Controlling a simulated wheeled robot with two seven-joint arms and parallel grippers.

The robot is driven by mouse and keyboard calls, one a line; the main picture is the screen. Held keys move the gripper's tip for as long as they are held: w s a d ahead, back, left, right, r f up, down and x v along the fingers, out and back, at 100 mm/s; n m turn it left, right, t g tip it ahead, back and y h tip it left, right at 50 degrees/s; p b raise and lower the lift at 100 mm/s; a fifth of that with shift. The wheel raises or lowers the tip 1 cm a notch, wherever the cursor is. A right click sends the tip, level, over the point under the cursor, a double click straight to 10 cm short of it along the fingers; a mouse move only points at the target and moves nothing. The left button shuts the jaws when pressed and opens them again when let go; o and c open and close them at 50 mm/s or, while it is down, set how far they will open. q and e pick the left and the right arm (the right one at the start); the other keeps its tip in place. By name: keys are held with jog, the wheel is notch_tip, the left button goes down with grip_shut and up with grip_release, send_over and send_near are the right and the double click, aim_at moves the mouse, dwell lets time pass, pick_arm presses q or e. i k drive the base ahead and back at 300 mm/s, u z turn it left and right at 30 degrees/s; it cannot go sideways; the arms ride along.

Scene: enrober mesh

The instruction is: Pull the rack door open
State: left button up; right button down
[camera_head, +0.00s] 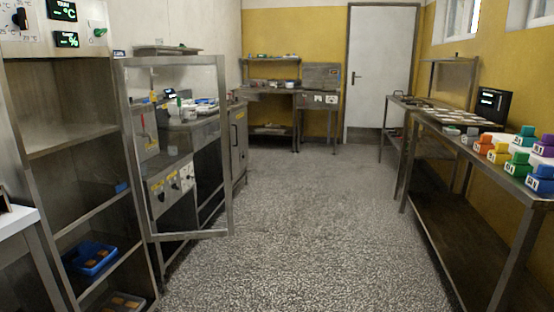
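The rack (95,150) stands at the left, with its shelves exposed at the front. Its door, a metal frame (226,150) with a see-through panel, stands swung open from the rack's right side. The door's free edge points into the room, over the speckled floor. Machine panels and a bench show through the door. I cannot make out a door handle clearly. Neither of my grippers is in view.
A steel table (470,150) with colored blocks and a dark screen (493,105) runs along the right. A white door (380,70) is at the back. The middle floor (300,220) is clear.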

aim_at(120, 63)
jog(key=z, duration=0.4)
jog(key=i, duration=1.85)
jog(key=u, duration=0.95)
